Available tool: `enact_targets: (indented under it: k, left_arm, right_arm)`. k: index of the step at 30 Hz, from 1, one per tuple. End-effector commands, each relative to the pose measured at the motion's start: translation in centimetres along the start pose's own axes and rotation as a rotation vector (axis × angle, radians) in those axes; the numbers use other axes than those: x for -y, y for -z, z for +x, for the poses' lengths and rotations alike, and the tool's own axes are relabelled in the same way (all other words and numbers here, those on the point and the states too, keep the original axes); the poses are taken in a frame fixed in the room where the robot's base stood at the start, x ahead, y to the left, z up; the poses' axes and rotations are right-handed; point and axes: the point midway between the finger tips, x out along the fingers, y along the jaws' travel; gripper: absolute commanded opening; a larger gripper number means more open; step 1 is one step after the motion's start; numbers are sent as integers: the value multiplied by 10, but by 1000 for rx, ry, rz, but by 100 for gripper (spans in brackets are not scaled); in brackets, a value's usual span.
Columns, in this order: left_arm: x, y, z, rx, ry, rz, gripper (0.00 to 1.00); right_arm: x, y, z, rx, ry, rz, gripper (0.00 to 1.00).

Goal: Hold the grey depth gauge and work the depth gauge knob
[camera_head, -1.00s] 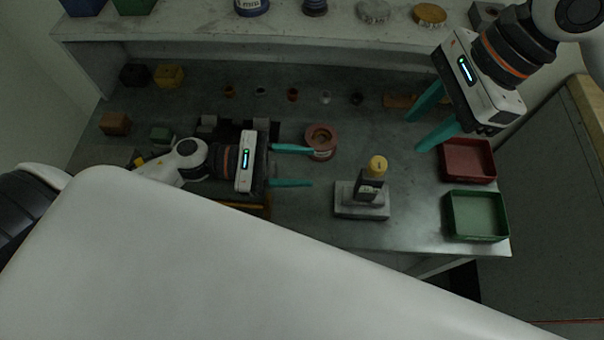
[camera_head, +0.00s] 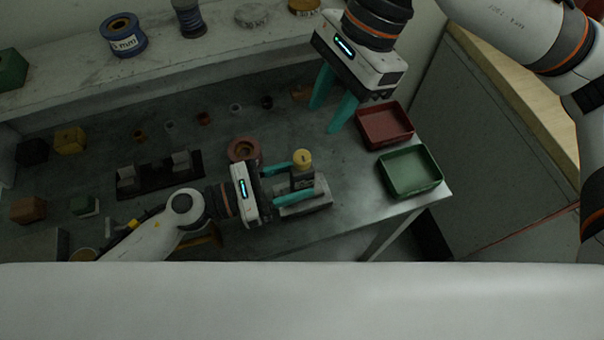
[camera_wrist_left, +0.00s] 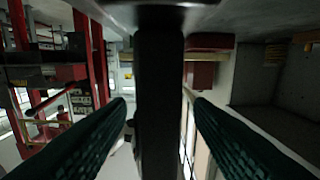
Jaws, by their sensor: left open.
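The depth gauge (camera_head: 303,181) stands upright on a grey block (camera_head: 308,204), a dark grey body with a yellow knob (camera_head: 302,157) on top. My left gripper (camera_head: 305,175) is open, with its teal fingers on either side of the gauge body below the knob. In the left wrist view a dark upright bar, apparently the gauge (camera_wrist_left: 159,100), stands between the two fingers, with gaps visible on both sides. My right gripper (camera_head: 325,118) is open and empty, above the table behind the gauge, close to the red tray.
A red tray (camera_head: 411,132) and a green tray (camera_head: 440,182) stand at the right table end. A reddish ring-shaped part (camera_head: 243,150) sits just behind my left gripper. Several small parts line the back, below a shelf with spools (camera_head: 123,36).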

Motion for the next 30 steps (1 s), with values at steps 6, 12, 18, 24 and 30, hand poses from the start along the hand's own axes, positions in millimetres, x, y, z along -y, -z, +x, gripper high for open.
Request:
enact_targets:
  k: [6, 12, 18, 24, 30]
  left_arm:
    - [0, 0, 16, -1, -1, 0, 47]
    - [0, 0, 18, 0, -1, 0, 47]
    - [0, 0, 17, 0, -1, 0, 29]
    - [0, 0, 17, 0, -1, 0, 0]
    - [0, 0, 17, 0, -1, 0, 0]
  right_arm:
    - [0, 0, 0, 0, 0, 0, 36]
    - [0, 0, 0, 0, 0, 0, 36]
    - [0, 0, 0, 0, 0, 0, 36]
    - [0, 0, 0, 0, 0, 0, 36]
    - [2, 2, 4, -38, 8, -5, 46]
